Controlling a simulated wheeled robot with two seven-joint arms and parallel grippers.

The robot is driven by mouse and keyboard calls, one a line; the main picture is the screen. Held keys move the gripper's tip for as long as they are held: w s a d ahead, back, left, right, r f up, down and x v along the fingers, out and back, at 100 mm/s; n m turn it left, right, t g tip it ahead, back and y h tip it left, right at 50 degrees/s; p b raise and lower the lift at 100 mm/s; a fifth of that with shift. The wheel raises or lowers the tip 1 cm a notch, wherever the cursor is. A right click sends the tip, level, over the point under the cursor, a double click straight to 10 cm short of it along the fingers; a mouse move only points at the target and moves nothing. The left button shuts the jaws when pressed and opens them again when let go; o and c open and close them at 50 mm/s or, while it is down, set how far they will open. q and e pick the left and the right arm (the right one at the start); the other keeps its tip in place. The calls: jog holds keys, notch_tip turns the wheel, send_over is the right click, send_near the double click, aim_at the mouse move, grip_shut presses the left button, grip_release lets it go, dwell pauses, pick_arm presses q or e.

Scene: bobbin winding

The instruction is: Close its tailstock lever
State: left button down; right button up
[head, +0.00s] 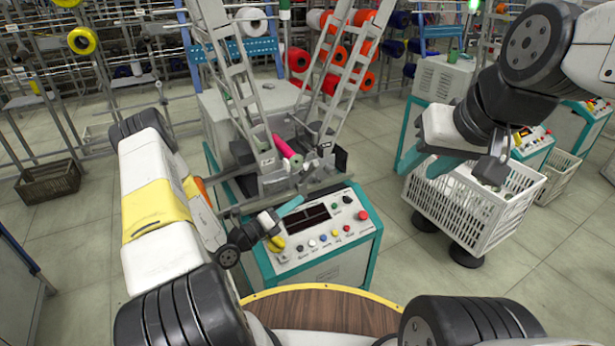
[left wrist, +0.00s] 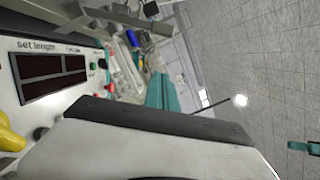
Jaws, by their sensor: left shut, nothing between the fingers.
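The bobbin winder (head: 325,262) stands in front of me, with its sloped button panel facing me. A pink bobbin (head: 284,147) sits in the grey winding head behind the panel. A dark part (head: 341,158) is at that head's right side; I cannot tell whether it is the tailstock lever. My left gripper (head: 291,206) is shut and empty above the panel's upper left. Its teal fingers also show in the left wrist view (left wrist: 161,92), pointing past the panel. My right gripper (head: 445,165) hangs above a white crate, well right of the winder; its finger gap is unclear.
The white crate (head: 470,205) stands right of the winder. A yellow part (head: 276,244) is near the panel's left edge, below my left gripper. Ladder-like grey rails (head: 235,85) rise behind the winding head. A round wooden top (head: 325,310) is close in front.

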pick_arm(q)
jog(key=w+d+r, duration=0.3)
jog(key=w+d, duration=0.1)
jog(key=w, duration=0.5)
jog(key=shift+d+r, duration=0.25)
jog(key=shift+r, duration=0.05)
jog(key=shift+w, duration=0.15)
jog(key=w+a+r+n+y, duration=0.1)
jog(key=w+a+r+n, duration=0.4)
jog(key=w, duration=0.4)
jog(key=shift+a+r+n, duration=0.3)
jog(key=shift+a+n, duration=0.35)
jog(key=shift+n, duration=0.05)
